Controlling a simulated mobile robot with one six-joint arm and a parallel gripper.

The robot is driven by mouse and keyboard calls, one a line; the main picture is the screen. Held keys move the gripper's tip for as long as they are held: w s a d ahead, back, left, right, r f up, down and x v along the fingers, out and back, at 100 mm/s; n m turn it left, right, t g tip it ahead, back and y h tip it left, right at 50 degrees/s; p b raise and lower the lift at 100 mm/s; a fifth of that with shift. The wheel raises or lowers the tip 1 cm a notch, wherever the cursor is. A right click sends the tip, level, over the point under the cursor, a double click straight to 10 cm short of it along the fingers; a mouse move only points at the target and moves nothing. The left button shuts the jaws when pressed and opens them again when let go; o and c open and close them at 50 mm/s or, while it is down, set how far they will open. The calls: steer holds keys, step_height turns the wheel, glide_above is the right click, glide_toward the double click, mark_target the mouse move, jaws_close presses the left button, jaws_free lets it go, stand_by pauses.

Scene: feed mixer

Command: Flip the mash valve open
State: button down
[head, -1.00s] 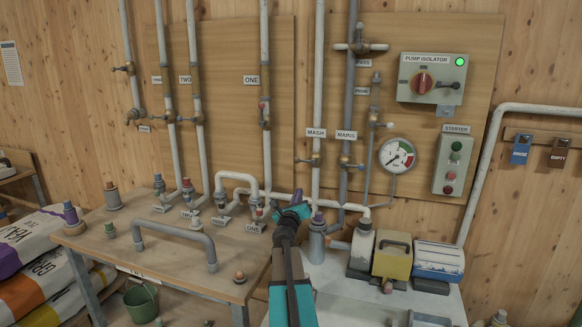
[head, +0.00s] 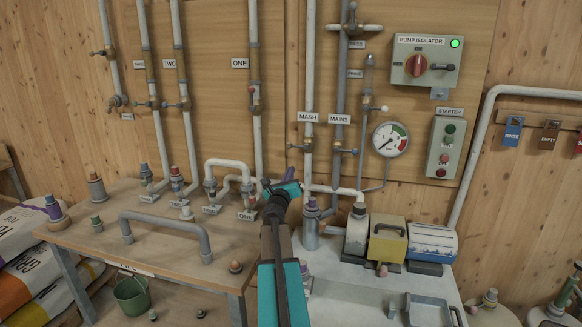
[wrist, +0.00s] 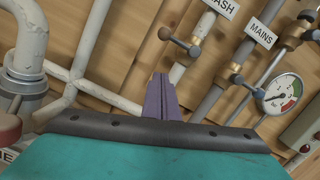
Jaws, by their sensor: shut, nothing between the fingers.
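The mash valve (head: 308,146) is a brass valve on the pale pipe under the MASH label (head: 308,117). Its thin lever sticks out to the left, across the pipe. In the wrist view, the mash valve (wrist: 192,46) is above and right of my fingertips, and its round knob lies almost straight above them. My gripper (head: 289,174) has purple fingers and a teal body. It is below and slightly left of the valve in the head view. In the wrist view its fingers (wrist: 160,97) are together and empty, apart from the lever.
The mains valve (head: 341,150) sits close to the right on a grey pipe. A pressure gauge (head: 390,139) is farther right. White bent pipes (head: 230,164) stand left of my gripper. A yellow box (head: 387,240) and a blue-and-white box (head: 428,243) stand on the right bench.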

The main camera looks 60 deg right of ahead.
steer(key=w+d+r+p, duration=0.4)
steer(key=d+p, duration=0.1)
steer(key=d, duration=0.1)
steer(key=shift+d+r, duration=0.35)
stand_by(1.0)
